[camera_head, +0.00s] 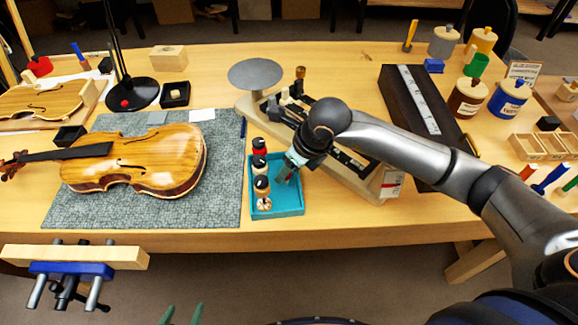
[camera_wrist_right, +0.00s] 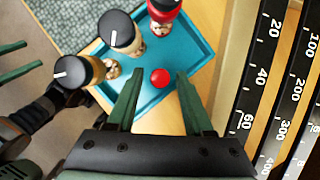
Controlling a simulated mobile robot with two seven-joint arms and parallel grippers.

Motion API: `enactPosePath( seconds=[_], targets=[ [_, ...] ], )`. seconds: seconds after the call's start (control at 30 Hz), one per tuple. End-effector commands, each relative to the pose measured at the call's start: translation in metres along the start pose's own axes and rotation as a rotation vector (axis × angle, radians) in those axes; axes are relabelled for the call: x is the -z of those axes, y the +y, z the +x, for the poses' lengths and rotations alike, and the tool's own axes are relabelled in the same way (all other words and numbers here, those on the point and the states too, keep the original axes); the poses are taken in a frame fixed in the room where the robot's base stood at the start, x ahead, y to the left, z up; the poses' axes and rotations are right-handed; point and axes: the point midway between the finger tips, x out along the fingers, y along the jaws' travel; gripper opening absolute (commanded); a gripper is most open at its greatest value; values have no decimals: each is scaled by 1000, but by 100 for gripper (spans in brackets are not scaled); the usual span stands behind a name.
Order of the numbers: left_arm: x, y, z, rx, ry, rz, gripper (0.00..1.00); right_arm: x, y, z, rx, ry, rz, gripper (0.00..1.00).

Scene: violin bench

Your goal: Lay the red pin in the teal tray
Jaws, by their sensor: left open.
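The teal tray (camera_head: 298,211) stands on the bench right of the grey mat. My right gripper (camera_head: 287,173) reaches down over its right part. In the right wrist view, my right gripper (camera_wrist_right: 160,79) has its green fingers apart. A round red end (camera_wrist_right: 160,77) shows between the fingertips, with gaps at both sides. It looks like the red pin seen end-on; its length is hidden. The tray (camera_wrist_right: 190,50) also holds red- and black-capped pieces along its left side. My left gripper (camera_head: 182,314) is open and empty at the bottom edge, in front of the bench.
A scale (camera_head: 258,74) with a round pan and long beam stands close behind and right of the tray. A violin (camera_head: 150,160) lies on the grey mat (camera_head: 100,213) to the left. A dark long box (camera_head: 392,83) and several jars stand at right.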

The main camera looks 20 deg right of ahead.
Motion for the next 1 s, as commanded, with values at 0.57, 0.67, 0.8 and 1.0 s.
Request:
enactPosePath(
  seconds=[0.57, 0.67, 0.8, 1.0],
  targets=[
    [5, 1, -3, -1, 8, 0, 71, -2, -1, -38, 3, -4, -2, 57],
    [5, 0, -3, 0, 8, 0, 71, -2, -1, -61, 3, -5, -2, 57],
    [5, 0, -3, 0, 7, 0, 71, -2, -1, -90, 3, -5, -2, 57],
    [5, 0, -3, 0, 6, 0, 71, -2, -1, -116, 2, -2, 0, 57]
  ],
)
